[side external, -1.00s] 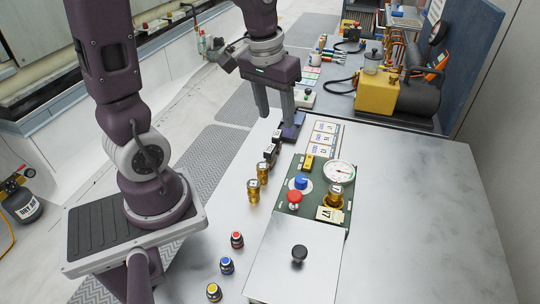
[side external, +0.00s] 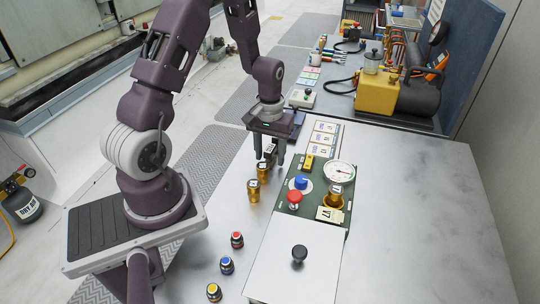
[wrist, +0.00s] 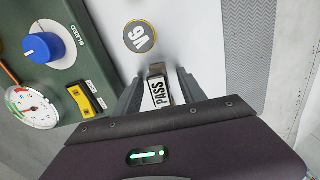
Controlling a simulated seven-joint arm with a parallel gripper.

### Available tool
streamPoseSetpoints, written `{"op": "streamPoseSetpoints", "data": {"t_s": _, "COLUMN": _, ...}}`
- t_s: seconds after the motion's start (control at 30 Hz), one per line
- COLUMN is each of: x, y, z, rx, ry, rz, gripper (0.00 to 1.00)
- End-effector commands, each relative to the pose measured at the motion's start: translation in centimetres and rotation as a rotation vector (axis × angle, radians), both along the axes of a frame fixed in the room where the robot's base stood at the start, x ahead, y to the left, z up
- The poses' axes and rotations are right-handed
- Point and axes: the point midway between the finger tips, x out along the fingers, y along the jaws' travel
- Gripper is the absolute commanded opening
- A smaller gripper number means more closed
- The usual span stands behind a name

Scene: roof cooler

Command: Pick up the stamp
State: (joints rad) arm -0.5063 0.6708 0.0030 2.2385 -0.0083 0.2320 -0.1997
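A small block with a white label reading PASS (wrist: 160,94), which appears to be the stamp, is between the fingers of my gripper (wrist: 160,88) in the wrist view. In the side view my gripper (side external: 270,151) points down over the bench, with a finger on each side of the stamp (side external: 270,148). The fingers look open, with narrow gaps beside the stamp. My gripper hides part of it.
Gold cylinders (side external: 254,190) stand close in front of the gripper; one top reads V6 (wrist: 139,36). A green panel with a blue knob (wrist: 43,47), yellow switch (wrist: 87,101) and gauge (wrist: 34,108) lies beside. Cards (side external: 325,133) lie behind. The bench's right is clear.

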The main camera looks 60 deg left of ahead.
Motion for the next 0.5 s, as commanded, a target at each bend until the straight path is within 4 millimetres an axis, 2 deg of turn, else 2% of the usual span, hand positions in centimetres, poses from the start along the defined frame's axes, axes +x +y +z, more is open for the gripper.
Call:
{"op": "streamPoseSetpoints", "data": {"t_s": 0.03, "x": 0.0, "y": 0.0, "z": 0.01, "rx": 0.0, "ry": 0.0, "rz": 0.0, "gripper": 0.4}}
{"op": "streamPoseSetpoints", "data": {"t_s": 0.23, "x": 0.0, "y": 0.0, "z": 0.03, "rx": 0.0, "ry": 0.0, "rz": -0.001, "gripper": 0.01}}
{"op": "streamPoseSetpoints", "data": {"t_s": 0.5, "x": 0.01, "y": -0.01, "z": 0.05, "rx": 0.0, "ry": 0.0, "rz": -0.001, "gripper": 0.0}}
